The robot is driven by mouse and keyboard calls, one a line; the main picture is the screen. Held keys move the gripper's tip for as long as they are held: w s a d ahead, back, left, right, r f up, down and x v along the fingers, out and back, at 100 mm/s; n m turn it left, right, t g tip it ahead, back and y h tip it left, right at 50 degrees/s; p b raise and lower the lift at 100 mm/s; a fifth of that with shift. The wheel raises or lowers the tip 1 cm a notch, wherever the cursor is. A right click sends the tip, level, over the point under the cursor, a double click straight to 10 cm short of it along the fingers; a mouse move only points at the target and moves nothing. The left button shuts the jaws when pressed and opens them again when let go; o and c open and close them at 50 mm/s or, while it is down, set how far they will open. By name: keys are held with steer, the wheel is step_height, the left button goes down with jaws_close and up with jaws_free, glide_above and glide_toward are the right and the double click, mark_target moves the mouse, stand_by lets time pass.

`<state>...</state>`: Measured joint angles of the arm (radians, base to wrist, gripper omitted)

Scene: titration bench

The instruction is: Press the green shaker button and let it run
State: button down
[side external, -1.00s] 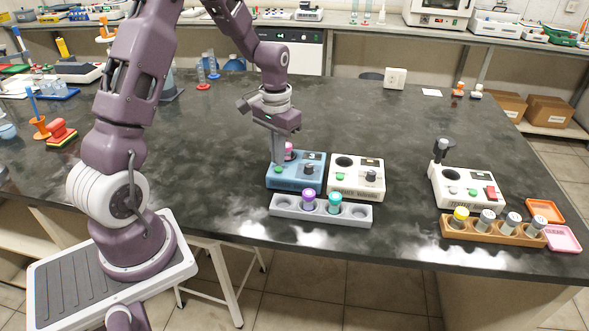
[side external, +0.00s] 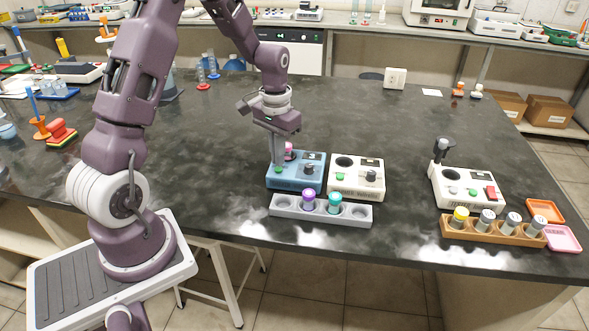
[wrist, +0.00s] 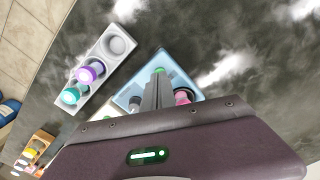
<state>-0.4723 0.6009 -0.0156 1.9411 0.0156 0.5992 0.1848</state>
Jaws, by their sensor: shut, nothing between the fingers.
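The blue shaker (side external: 297,181) stands mid-bench, with a display reading 3 and a dark knob at its right. A pink-capped vial (side external: 289,151) sits in it and also shows in the wrist view (wrist: 182,97). My gripper (side external: 279,164) is shut and empty, pointing down over the left part of the blue shaker. Its fingertips are at the green button (side external: 278,170), which shows just beyond them in the wrist view (wrist: 159,70). I cannot tell whether they touch it or how far the button is pressed.
A white device (side external: 345,188) with its own green button stands close at the right. A grey rack (side external: 285,209) in front holds purple and teal vials. Further right are another white device (side external: 466,188) and a brown rack (side external: 482,233) of vials.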

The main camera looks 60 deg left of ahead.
steer(key=shift+f, duration=0.75)
step_height(320, 180, up, 8)
steer(key=shift+f, duration=0.2)
stand_by(0.6)
steer(key=s+d+r+m+t, duration=0.15)
steer(key=s+d+r, duration=0.25)
steer(key=d+r, duration=0.4)
steer(key=s+d+r+t, duration=0.2)
steer(key=s+d+r, duration=0.1)
steer(key=s, duration=0.5)
steer(key=s+d+r+m+t, duration=0.1)
steer(key=s+d+r+t, duration=0.1)
steer(key=s+d, duration=0.4)
steer(key=s, duration=0.2)
steer(key=shift+s+r, duration=0.35)
steer(key=shift+r, duration=0.05)
steer(key=shift+m, duration=0.25)
stand_by(3.0)
